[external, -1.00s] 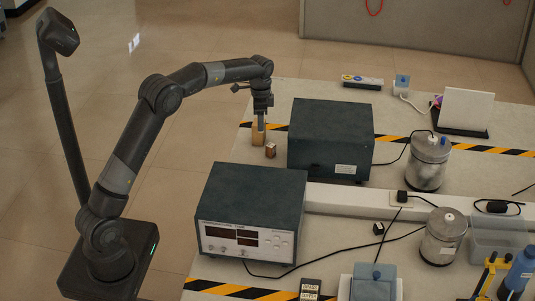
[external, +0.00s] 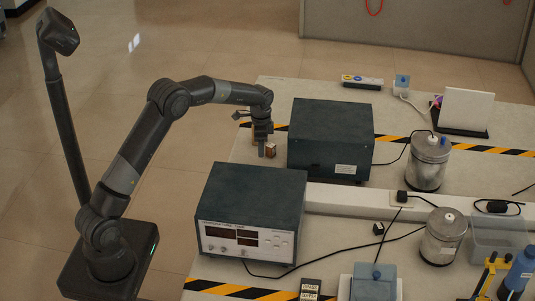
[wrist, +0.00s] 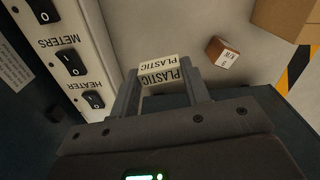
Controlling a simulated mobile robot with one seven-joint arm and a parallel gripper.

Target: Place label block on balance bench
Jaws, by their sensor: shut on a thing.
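The label block (wrist: 160,72) is white with PLASTIC printed on two faces in the wrist view. My gripper (wrist: 158,84) is shut on it, with one finger on each side. In the external view my gripper (external: 262,152) points down low over the left part of the bench (external: 232,145), left of the rear dark instrument. The label block cannot be made out there. I cannot tell whether the block touches the bench surface.
A small brown block with a white label (wrist: 223,52) sits close to the right of my gripper. A cardboard box (wrist: 285,18) stands beyond it. A switch panel (wrist: 62,50) is close on the left. Dark instruments (external: 330,138) (external: 252,195) stand nearby.

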